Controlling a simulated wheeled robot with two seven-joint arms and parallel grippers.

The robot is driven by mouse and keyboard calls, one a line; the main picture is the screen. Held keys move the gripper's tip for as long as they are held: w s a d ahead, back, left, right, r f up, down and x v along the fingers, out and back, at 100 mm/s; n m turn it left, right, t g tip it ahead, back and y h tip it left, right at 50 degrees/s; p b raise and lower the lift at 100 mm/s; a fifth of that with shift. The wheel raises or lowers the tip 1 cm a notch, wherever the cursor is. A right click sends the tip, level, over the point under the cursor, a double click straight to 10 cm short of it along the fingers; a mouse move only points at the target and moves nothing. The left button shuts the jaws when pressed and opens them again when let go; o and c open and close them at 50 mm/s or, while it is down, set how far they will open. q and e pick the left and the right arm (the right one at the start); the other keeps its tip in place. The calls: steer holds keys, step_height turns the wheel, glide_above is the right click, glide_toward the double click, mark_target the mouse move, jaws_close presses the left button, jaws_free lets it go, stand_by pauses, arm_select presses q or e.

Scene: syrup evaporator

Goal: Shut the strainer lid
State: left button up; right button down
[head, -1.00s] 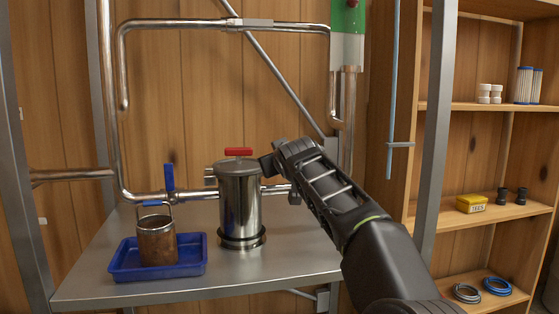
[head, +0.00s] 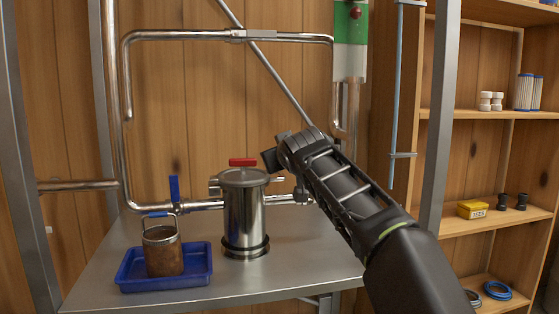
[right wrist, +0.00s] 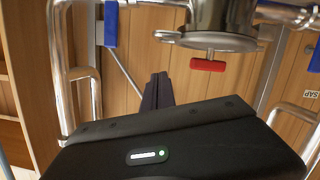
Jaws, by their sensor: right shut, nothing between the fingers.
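The steel strainer (head: 244,220) stands upright on the metal table. Its round lid (head: 244,178) lies across the top of the body, with a red handle (head: 243,162) on it. In the right wrist view the lid (right wrist: 208,41) and red handle (right wrist: 208,65) appear upside down, with the lid against the body's rim. I cannot tell whether it is fully seated. My right gripper (head: 270,158) is just right of the lid, near handle height. Its fingers (right wrist: 157,90) are shut and empty, apart from the handle. My left gripper is not in view.
A blue tray (head: 133,282) left of the strainer holds a brown-stained basket (head: 163,256). Steel pipes (head: 205,205) with a blue valve lever (head: 174,188) run behind. A metal post (head: 438,120) and shelves (head: 500,114) stand right. The table front is clear.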

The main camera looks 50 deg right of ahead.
steer(key=v, duration=0.5)
steer(key=shift+s+a+r, duration=0.15)
steer(key=shift+s, duration=0.2)
